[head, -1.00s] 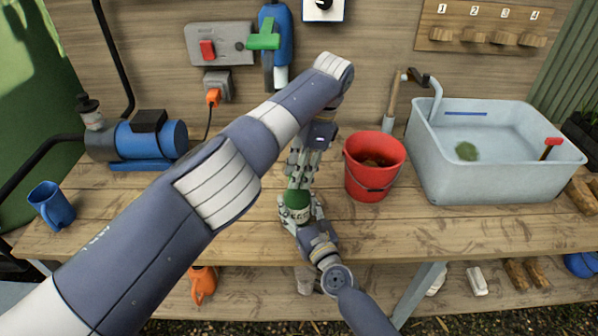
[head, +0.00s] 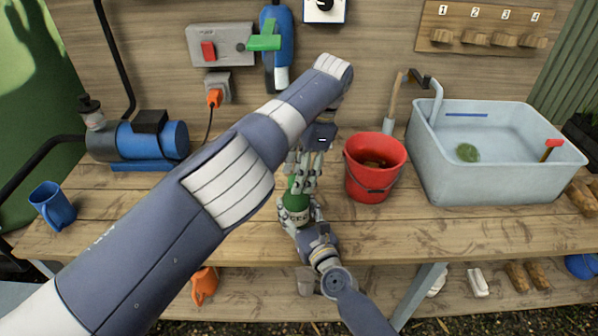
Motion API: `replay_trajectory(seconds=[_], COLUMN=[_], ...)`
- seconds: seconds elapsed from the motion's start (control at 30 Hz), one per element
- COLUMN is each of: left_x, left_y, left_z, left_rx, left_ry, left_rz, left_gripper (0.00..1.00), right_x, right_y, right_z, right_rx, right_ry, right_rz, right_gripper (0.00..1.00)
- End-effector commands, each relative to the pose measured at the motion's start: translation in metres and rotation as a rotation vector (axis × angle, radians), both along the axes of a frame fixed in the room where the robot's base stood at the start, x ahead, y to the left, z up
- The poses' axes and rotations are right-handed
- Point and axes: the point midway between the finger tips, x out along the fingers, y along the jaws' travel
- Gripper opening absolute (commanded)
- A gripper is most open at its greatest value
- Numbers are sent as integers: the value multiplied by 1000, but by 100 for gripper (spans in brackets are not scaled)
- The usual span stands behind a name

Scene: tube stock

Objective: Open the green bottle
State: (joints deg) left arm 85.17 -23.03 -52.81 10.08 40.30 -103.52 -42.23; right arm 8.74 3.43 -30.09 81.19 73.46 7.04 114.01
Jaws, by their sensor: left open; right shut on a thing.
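The green bottle (head: 297,199) stands on the wooden bench in the middle of the head view, with a pale label low on its body. My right gripper (head: 296,216) is shut around the lower part of the bottle from the front. My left gripper (head: 302,170) is above, pointing down, with its fingers open around the upper part of the bottle. The bottle's top and any cap are hidden behind the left fingers, so I cannot tell whether they touch it.
A red bucket (head: 373,188) stands just right of the grippers. A grey basin (head: 500,182) is farther right. A blue pump (head: 150,140) and a blue mug (head: 51,206) are on the left. The bench front between mug and bottle is mostly clear.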

Motion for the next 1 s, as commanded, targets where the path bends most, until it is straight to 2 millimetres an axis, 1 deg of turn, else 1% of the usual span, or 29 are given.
replay_trajectory(seconds=[0.17, 0.33, 0.37, 0.4, 0.57, 0.67, 0.8, 1.0], left_x=[0, 0, 0, 0, 6, 17, 36, 52], left_y=[0, 0, 0, 0, 1, 2, 5, 10], left_z=[15, 39, 41, 43, 52, 68, 100, 146], left_rx=[-1, -1, -1, 0, -5, -9, -9, 18], left_ry=[-1, -1, -1, 1, -21, -64, -154, -276], left_rz=[-1, 1, 0, 0, -23, -70, -179, -371], left_gripper=[50, 50, 50, 56, 56, 56, 56, 56], right_x=[1, 1, 1, 1, 1, 1, 1, 1], right_y=[-1, -1, -1, -2, -2, -2, -2, -1], right_z=[0, 0, 0, 0, 0, 0, 0, 0], right_rx=[0, 0, 0, 0, 0, 0, 0, 0], right_ry=[0, 0, 0, 0, -1, -1, -1, -1], right_rz=[-2, -3, -3, -3, -3, -3, -3, -3], right_gripper=[0, 0, 0, 0, 0, 0, 0, 0])
